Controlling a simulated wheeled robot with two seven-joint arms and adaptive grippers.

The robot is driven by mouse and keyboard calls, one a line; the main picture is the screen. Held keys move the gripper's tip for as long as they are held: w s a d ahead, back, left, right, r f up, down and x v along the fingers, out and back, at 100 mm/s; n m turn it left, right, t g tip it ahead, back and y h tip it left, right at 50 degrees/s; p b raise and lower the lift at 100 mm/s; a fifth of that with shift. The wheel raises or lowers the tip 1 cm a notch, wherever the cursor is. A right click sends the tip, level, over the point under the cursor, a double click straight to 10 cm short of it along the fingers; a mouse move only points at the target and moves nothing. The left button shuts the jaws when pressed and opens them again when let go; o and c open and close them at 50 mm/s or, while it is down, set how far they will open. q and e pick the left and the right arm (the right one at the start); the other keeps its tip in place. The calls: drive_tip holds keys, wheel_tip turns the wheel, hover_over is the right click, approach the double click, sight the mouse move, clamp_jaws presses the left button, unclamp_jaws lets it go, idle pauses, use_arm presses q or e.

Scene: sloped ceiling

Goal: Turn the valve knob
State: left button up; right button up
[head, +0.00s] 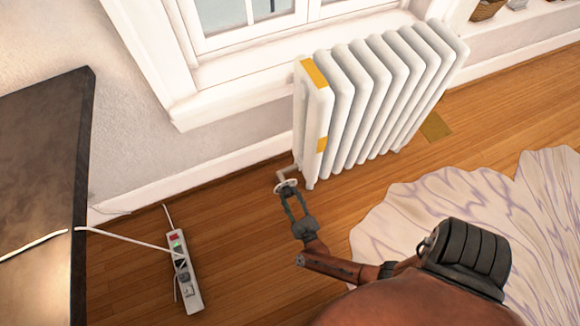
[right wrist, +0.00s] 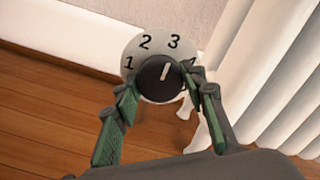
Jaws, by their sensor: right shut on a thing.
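The valve knob (right wrist: 160,78) is a round black knob with a white pointer line, set on a pale dial with the digits 1, 2 and 3 and a partly covered digit at the right. The pointer aims up and slightly right, between 2 and 3, nearer 3. In the head view the dial (head: 287,186) sits low at the radiator's near left corner. My right gripper (head: 287,188) reaches it from below; in the right wrist view its two green-padded fingers (right wrist: 160,88) are on either side of the knob, shut on it. My left gripper is not in view.
The white radiator (head: 375,95) stands under the window, with yellow strips on its end. A power strip (head: 184,270) with cables lies on the wood floor at left, near a dark panel (head: 45,170). A pale patterned rug (head: 480,210) lies at right.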

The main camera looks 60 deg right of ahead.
drive_tip(key=shift+a+f+m, duration=0.1)
drive_tip(key=shift+a+m, duration=0.1)
drive_tip(key=shift+m, duration=0.3)
drive_tip(key=o, duration=0.9)
drive_tip(key=shift+c, duration=0.2)
drive_tip(key=o, duration=0.3)
drive_tip(key=shift+d, duration=0.1)
drive_tip(key=v, duration=0.7)
drive_tip(key=shift+s, duration=0.25)
